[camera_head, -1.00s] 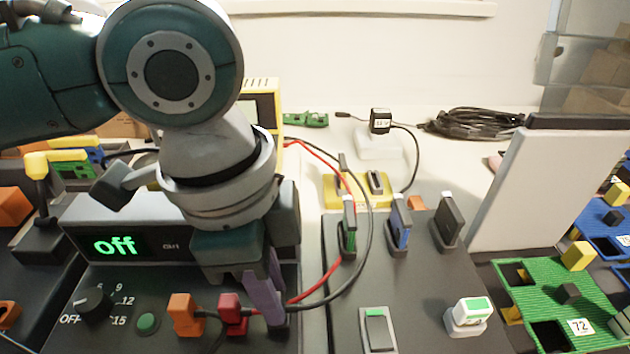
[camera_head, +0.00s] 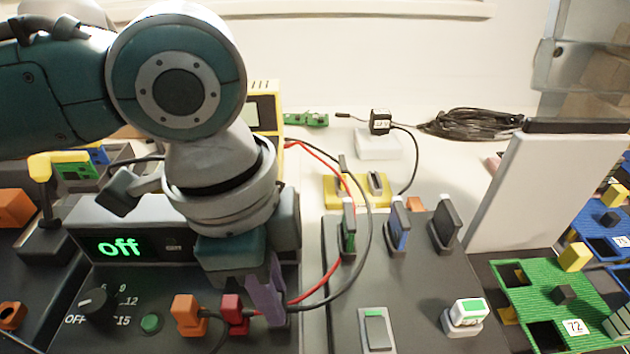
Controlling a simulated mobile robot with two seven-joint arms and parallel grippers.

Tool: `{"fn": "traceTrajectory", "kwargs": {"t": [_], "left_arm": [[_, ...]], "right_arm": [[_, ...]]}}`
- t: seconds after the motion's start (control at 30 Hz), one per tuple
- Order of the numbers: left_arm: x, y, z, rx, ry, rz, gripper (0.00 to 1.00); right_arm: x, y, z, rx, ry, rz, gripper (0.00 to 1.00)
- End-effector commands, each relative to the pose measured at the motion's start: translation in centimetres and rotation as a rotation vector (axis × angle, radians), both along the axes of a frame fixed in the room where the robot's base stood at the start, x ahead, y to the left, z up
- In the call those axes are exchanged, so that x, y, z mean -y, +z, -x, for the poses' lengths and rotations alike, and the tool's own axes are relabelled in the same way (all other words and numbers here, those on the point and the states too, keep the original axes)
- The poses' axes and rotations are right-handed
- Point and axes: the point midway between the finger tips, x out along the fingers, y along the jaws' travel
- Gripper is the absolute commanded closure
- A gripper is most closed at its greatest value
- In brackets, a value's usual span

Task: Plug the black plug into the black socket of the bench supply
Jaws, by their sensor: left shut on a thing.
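The bench supply (camera_head: 110,275) stands at the left, with a green "off" display and a dial. My left gripper (camera_head: 266,300), with purple fingers, reaches down at the right end of its front socket row. It is shut, and a black cable (camera_head: 325,297) leaves from between or just behind its fingers. The black plug itself is almost wholly hidden by the fingers, and the black socket is hidden too. I cannot tell whether the plug is in the socket. A red plug (camera_head: 232,314) with a red cable sits just left of the fingers. My right gripper is not in view.
An orange plug (camera_head: 188,314) stands left of the red one. The red and black cables loop back to a yellow meter (camera_head: 264,105). A dark panel (camera_head: 420,290) with upright cards and switches lies to the right, a green board (camera_head: 545,290) further right.

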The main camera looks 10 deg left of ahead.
Motion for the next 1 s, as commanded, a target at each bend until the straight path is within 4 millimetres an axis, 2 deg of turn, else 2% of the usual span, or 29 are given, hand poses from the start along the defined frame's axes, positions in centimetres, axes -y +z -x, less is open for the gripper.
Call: {"fn": "traceTrajectory", "kwargs": {"t": [0.77,0.8,1.0], "left_arm": [[0.01,-0.6,0.0,0.0,0.0,0.0,1.0],[0.01,-0.59,0.0,0.0,0.0,0.0,0.75],[0.01,-0.59,0.0,0.0,0.0,0.0,0.52]], "right_arm": [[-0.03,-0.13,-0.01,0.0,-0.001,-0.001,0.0],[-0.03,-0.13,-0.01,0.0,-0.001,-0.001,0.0],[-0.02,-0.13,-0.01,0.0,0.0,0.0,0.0]]}}
